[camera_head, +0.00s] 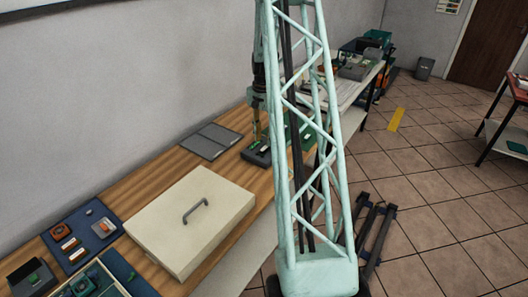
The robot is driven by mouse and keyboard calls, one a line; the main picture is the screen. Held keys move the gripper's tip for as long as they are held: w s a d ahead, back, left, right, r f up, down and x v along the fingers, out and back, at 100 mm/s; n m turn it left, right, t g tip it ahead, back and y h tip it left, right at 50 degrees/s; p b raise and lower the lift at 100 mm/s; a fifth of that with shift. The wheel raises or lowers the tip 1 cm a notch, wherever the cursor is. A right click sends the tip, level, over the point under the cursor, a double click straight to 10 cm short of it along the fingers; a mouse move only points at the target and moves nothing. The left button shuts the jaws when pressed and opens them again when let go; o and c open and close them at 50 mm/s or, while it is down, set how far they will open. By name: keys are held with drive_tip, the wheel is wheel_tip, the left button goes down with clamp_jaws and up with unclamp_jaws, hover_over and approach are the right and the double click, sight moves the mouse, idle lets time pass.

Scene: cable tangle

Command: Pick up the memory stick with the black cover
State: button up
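My gripper (257,133) points down over the wooden bench, with its tips just above or inside a small dark tray (249,157). It is small and far off, and I cannot tell whether its fingers are open or shut. A small pale item (265,149) shows in the dark tray, close to the right of the gripper's tips. I cannot tell whether it is a memory stick. No memory stick with a black cover can be made out.
A large cream lidded box (165,215) with a grey handle stands on the bench (115,197). A grey folded panel (210,140) lies behind it. A blue mat (75,254) with small parts lies at front left. Pale lattice hides the bench right of the tray.

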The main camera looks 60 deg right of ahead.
sight(264, 148)
drive_tip(key=shift+f, duration=0.1)
drive_tip(key=shift+f+b, duration=0.4)
drive_tip(key=shift+f, duration=2.05)
drive_tip(key=c, duration=0.9)
